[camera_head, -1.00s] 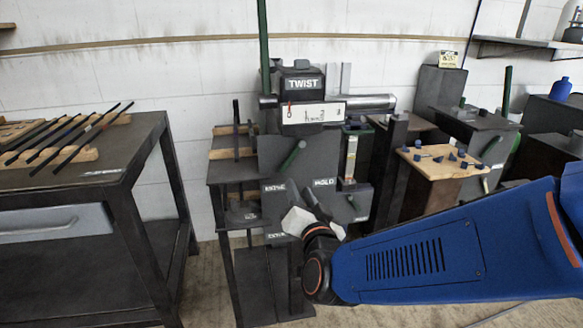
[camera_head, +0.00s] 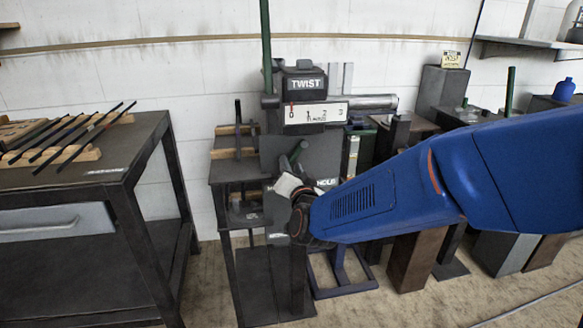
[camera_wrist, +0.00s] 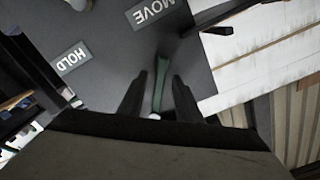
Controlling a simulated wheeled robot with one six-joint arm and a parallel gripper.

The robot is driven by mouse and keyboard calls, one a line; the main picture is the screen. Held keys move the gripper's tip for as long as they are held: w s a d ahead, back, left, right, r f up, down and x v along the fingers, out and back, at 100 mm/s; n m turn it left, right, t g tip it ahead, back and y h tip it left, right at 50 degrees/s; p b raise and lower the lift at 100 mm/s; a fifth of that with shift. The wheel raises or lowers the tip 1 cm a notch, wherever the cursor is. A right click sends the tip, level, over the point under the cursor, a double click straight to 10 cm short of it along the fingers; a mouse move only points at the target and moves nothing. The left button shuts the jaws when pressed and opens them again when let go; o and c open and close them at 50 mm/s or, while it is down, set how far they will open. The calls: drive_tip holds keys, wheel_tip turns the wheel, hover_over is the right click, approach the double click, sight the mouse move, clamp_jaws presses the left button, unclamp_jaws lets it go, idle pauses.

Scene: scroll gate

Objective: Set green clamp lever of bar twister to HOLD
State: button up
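The bar twister (camera_head: 300,85) stands at the centre of the head view, with a TWIST head and a dark panel below. The HOLD label (camera_head: 326,183) is to the right of my gripper. In the wrist view the green lever (camera_wrist: 161,82) lies between the two dark fingers of my gripper (camera_wrist: 158,95), which are open with a gap on each side. The wrist view also shows the HOLD label (camera_wrist: 70,58) at left and the MOVE label (camera_wrist: 150,12) at top.
A dark workbench (camera_head: 90,185) with several thin rods stands at left. A scale plate (camera_head: 317,112) and a grey cylinder (camera_head: 373,102) sit above the lever. A tall green pole (camera_head: 266,45) rises behind. My blue arm covers the stands at right.

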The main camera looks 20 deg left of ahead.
clamp_jaws()
drive_tip(key=d+n, duration=0.1)
drive_tip(key=w+d+n, duration=0.1)
drive_tip(key=n, duration=0.1)
drive_tip(key=d+f+n, duration=0.1)
drive_tip(key=n, duration=0.1)
drive_tip(key=shift+w+f, duration=0.1)
drive_tip(key=shift+w, duration=0.25)
drive_tip(key=n, duration=0.1)
drive_tip(key=w+d+n, duration=0.1)
drive_tip(key=n, duration=0.1)
drive_tip(key=d+n, duration=0.1)
drive_tip(key=n, duration=0.1)
drive_tip(key=shift+w+d, duration=0.1)
drive_tip(key=shift+w, duration=0.15)
drive_tip(key=shift+w+d+r+n, duration=0.3)
drive_tip(key=shift+d+n, duration=0.15)
drive_tip(key=shift+n, duration=0.55)
drive_tip(key=shift+w+d+r+n, duration=0.2)
drive_tip(key=shift+d+r+n, duration=0.15)
drive_tip(key=shift+n, duration=0.65)
drive_tip(key=shift+d, duration=0.1)
